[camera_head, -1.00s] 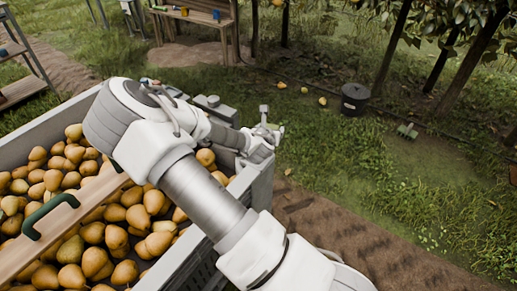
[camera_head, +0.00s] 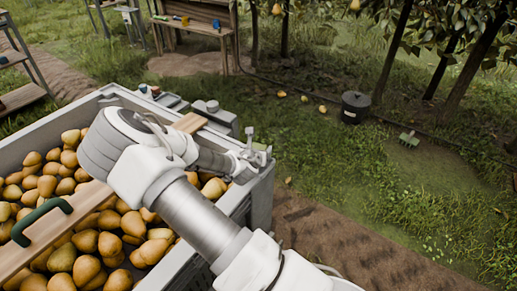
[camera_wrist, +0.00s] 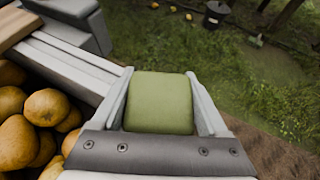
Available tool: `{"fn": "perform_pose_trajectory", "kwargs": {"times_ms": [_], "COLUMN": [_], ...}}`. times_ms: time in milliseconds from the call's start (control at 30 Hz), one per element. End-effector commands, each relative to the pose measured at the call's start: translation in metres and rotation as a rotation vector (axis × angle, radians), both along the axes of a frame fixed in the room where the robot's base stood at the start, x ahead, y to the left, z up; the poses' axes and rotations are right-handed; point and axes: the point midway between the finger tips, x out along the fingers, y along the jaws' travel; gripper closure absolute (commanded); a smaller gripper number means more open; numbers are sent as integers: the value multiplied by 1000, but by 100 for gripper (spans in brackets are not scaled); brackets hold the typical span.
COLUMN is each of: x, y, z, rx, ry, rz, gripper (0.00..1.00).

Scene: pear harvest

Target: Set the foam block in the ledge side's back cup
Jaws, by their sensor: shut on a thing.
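The green foam block (camera_wrist: 160,102) is held between the two fingers of my gripper (camera_wrist: 162,108) in the wrist view. In the head view my gripper (camera_head: 256,150) is over the far right corner of the grey bin's rim (camera_head: 262,176); the block is not clear there. A grey ledge unit (camera_head: 222,119) sits along the bin's far side, with a round grey top (camera_head: 212,105) on it. I cannot make out which of these is the back cup; my arm hides part of the ledge.
Pears (camera_head: 95,245) fill the bin. A wooden board with a green handle (camera_head: 42,218) lies across it, and another board end (camera_head: 190,122) shows behind my arm. A black bucket (camera_head: 355,107) stands on the grass. A workbench (camera_head: 190,25) is far back.

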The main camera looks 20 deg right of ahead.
Motion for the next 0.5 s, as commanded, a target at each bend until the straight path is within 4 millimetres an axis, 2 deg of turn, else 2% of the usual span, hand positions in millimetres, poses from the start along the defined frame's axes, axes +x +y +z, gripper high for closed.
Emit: {"fn": "perform_pose_trajectory", "kwargs": {"times_ms": [167, 200, 300, 333, 500], "x": [0, 0, 0, 0, 0], "y": [0, 0, 0, 0, 0], "z": [-7, -7, -6, -6, -6], "rx": [-1, -1, 0, 0, 0], "ry": [1, 0, 0, 0, 0], "rz": [1, 0, 0, 0, 0], "gripper": [77, 21, 3, 0, 0]}}
